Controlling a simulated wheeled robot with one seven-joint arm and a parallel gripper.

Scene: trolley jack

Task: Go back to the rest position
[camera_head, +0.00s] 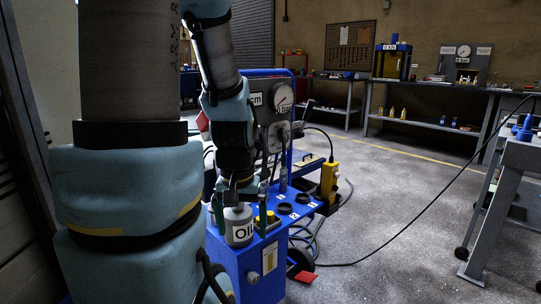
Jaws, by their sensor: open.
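My arm comes down from the top of the head view, and my gripper (238,190) hangs over the blue trolley jack unit (235,268). The gripper is open and points downward. A grey can marked "OIL" (239,228) stands upright on the unit's top, directly below or between the fingers. I cannot tell whether the fingers touch it. My arm hides the left part of the unit.
A round gauge (283,98) stands on the unit's upright panel. A grey workbench (502,190) stands at the right. Open floor (400,220) lies between. Benches line the back wall.

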